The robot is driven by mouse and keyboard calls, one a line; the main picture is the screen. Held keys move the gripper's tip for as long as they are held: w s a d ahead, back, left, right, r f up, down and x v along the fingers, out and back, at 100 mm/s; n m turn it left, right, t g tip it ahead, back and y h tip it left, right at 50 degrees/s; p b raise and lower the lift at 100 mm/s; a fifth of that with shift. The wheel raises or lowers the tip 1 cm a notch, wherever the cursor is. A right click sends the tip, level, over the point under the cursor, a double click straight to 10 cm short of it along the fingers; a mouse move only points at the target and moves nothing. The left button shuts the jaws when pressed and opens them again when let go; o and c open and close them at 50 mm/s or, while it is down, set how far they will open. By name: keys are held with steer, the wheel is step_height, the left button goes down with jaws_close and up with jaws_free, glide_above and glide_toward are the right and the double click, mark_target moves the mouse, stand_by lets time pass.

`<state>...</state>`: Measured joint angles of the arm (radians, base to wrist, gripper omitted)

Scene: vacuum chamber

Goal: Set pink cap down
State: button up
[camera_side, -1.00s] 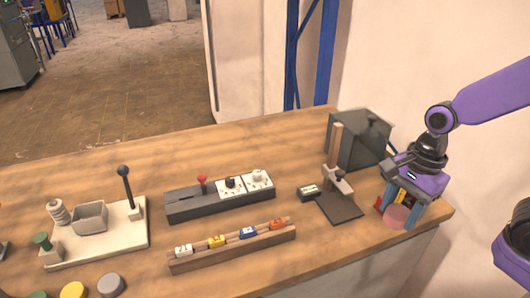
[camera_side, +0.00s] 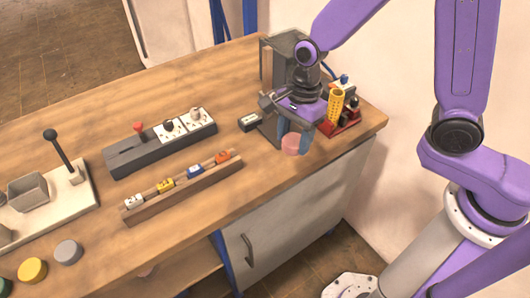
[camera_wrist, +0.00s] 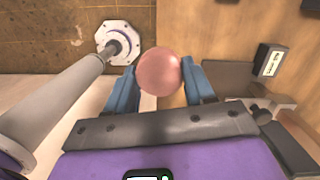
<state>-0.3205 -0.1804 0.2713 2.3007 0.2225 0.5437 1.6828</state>
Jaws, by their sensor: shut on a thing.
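The pink cap (camera_side: 293,145) is a round disc held between the two blue fingers of my gripper (camera_side: 295,138). In the wrist view the cap (camera_wrist: 158,72) shows its round face, with a finger on each side. My gripper is shut on it, pointing down near the front right edge of the wooden table (camera_side: 215,215), in front of the dark stand. The cap seems to be above the table top; the exact gap cannot be told. In the wrist view the cap overlaps the line of the table edge.
A red rack (camera_side: 350,124) with a yellow perforated cup (camera_side: 336,104) stands right of my gripper. A dark box (camera_side: 280,58) is behind. A small labelled block (camera_side: 250,121) lies left. A yellow cap (camera_side: 32,270) and a grey cap (camera_side: 68,252) lie front left.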

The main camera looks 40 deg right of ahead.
glide_above(265, 165)
steer(key=f, duration=0.6)
steer(key=shift+s+d+f, duration=0.15)
steer(key=shift+d, duration=0.15)
steer(key=shift+w+a+f, duration=0.1)
steer(key=shift+w+f, duration=0.1)
steer(key=shift+f, duration=1.55)
steer(key=shift+f, duration=0.15)
steer(key=o, duration=1.1)
step_height(265, 165, up, 12)
steer(key=d, duration=0.1)
steer(key=shift+d, duration=0.2)
